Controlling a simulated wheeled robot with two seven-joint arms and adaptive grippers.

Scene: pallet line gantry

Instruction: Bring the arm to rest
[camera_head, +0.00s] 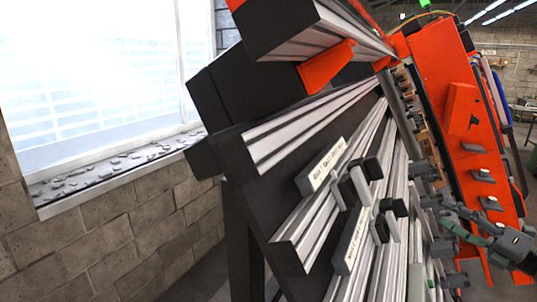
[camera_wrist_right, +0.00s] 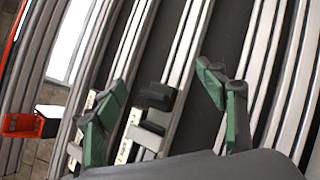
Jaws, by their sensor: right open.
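My right gripper (camera_head: 440,212) comes in from the right edge in the head view, in front of the lower right part of the railed rig. In the right wrist view my right gripper (camera_wrist_right: 160,88) has its two green-padded fingers spread wide apart, with nothing held between them. Behind the gap stand a black block (camera_wrist_right: 157,95) and a pale labelled plate (camera_wrist_right: 140,138) on the rails; I cannot tell how far off they are. My left gripper is in neither view.
The black rig with silver rails (camera_head: 310,125) fills the middle. Labelled plates (camera_head: 322,168) and black-capped stops (camera_head: 372,168) stick out from it. An orange panel (camera_head: 465,120) stands at right. A window (camera_head: 90,75) and block wall (camera_head: 110,235) are at left.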

